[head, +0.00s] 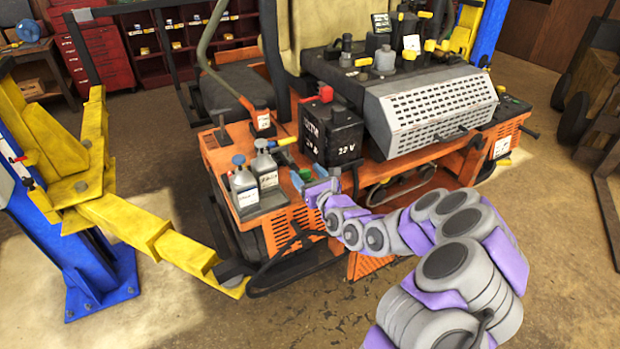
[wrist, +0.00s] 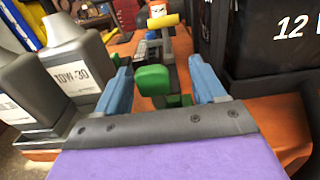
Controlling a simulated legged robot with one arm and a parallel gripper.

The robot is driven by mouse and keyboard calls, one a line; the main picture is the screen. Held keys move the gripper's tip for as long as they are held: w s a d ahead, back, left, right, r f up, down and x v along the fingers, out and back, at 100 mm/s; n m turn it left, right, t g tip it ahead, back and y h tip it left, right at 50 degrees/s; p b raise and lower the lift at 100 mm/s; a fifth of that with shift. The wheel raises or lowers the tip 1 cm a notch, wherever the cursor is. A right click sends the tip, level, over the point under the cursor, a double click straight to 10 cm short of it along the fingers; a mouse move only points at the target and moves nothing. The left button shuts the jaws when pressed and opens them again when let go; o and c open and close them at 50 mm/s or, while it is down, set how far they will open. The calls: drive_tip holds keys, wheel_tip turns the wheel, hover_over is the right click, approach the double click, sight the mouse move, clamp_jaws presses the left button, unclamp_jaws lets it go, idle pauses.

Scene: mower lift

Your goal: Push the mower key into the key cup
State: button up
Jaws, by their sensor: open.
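My gripper (wrist: 160,72) is open, with one blue finger on each side of a green rounded piece. This green piece (wrist: 152,80) looks like the mower key and stands upright between the fingers, with gaps showing on both sides. A second green part (wrist: 180,100) shows low behind it. I cannot clearly make out the key cup. In the head view my gripper (head: 314,180) is low over the orange deck, between the white-labelled bottles and the black battery; the fingers cover much of this spot.
Two grey bottles (wrist: 60,85) stand close on the left. The black battery (wrist: 270,45) stands close on the right. A yellow cylinder (wrist: 163,20) lies beyond the green piece. The orange mower (head: 285,225) stands by a yellow lift arm (head: 150,230).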

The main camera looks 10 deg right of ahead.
drive_tip(key=p+v, duration=0.5)
drive_tip(key=v, duration=0.4)
drive_tip(key=shift+r, duration=0.2)
drive_tip(key=p+v, duration=0.8)
drive_tip(key=p, duration=0.2)
drive_tip(key=shift+s+f+p, duration=0.15)
drive_tip(key=shift+f+p, duration=0.05)
drive_tip(key=shift+p, duration=0.1)
